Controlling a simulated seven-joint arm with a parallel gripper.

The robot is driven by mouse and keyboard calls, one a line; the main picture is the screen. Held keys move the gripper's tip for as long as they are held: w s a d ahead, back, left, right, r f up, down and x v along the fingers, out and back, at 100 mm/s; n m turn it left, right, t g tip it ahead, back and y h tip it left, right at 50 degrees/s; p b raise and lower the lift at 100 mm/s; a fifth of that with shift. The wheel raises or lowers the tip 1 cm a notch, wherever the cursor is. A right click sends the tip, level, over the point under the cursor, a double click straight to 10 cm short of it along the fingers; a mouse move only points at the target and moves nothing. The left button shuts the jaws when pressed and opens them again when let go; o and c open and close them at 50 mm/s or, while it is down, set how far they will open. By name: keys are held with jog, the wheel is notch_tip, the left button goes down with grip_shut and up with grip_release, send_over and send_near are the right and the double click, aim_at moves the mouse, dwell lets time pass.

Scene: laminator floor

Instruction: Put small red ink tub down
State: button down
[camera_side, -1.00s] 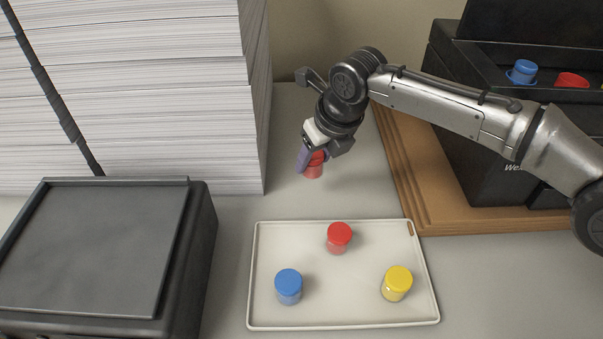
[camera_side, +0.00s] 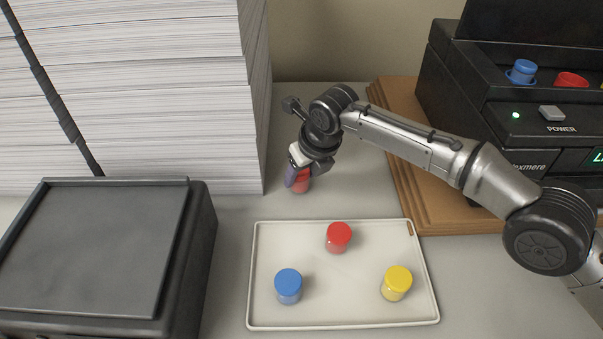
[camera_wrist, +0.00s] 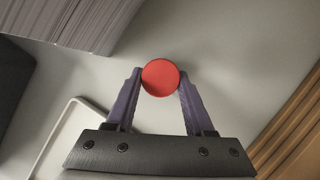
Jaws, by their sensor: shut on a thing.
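The small red ink tub (camera_side: 300,184) is held in my gripper (camera_side: 298,178), beyond the tray's back edge and just right of the paper stack. In the wrist view the tub's round red lid (camera_wrist: 161,77) sits between the two purple fingers of my gripper (camera_wrist: 160,84), which touch it on both sides. The fingers partly hide the tub in the side view. I cannot tell whether its base touches the table. Another red tub (camera_side: 339,238) stands upright on the white tray (camera_side: 350,318).
A blue tub (camera_side: 288,286) and a yellow tub (camera_side: 397,283) also stand on the tray. A tall paper stack (camera_side: 150,90) is close on the left. A black box (camera_side: 95,250) stands front left. A black machine on a wooden board (camera_side: 412,190) is at right. Grey table (camera_side: 345,195) is bare between them.

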jog(key=shift+f, duration=0.3)
jog(key=shift+c, duration=1.4)
grip_release()
jog(key=shift+r, duration=0.15)
jog(key=v, duration=1.2)
jog(key=shift+w, duration=0.1)
